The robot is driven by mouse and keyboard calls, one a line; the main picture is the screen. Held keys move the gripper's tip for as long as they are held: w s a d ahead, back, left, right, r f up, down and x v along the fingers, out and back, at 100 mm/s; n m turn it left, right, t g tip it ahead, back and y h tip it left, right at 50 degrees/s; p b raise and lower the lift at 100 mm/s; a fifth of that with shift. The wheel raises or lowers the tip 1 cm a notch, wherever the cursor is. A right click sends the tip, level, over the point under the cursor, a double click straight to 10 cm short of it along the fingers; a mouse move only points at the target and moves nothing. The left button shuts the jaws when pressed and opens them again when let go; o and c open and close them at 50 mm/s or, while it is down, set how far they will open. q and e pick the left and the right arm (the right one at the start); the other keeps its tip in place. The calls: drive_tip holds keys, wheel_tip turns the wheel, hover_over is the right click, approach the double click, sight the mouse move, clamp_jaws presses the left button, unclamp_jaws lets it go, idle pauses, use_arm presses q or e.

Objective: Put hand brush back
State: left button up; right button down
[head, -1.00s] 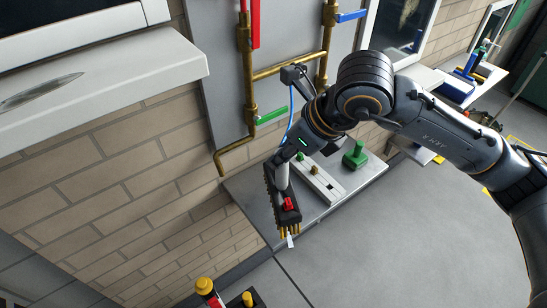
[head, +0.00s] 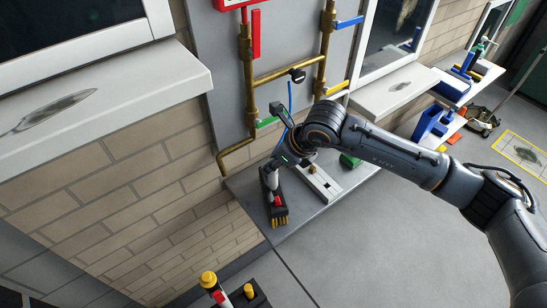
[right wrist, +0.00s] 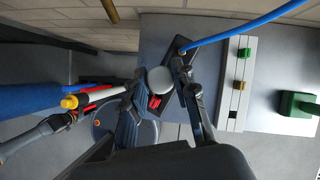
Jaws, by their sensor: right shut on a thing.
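The hand brush (head: 278,211) has a dark body with a red part and yellow bristles. It is over the left end of a grey ledge (head: 245,186) by the brick wall; I cannot tell whether it touches the ledge. My right gripper (head: 270,172) is shut on its grey handle. In the right wrist view, the handle's round grey end (right wrist: 160,80) is between the fingers of the right gripper (right wrist: 160,92), and a red part shows just below. The fingers hide much of the brush there. My left gripper is not in view.
A white strip with small knobs (head: 318,182) and a green object (head: 349,160) are on the ledge, right of the brush. Brass pipes (head: 247,90) run above. A blue hose (right wrist: 235,27) passes near the gripper. A yellow-topped tool (head: 208,280) stands at the bottom.

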drive_tip(key=c, duration=1)
unclamp_jaws()
drive_tip(key=shift+c, duration=0.2)
drive_tip(key=b+v, duration=0.3)
drive_tip(key=v, duration=0.9)
drive_tip(key=shift+b, duration=0.3)
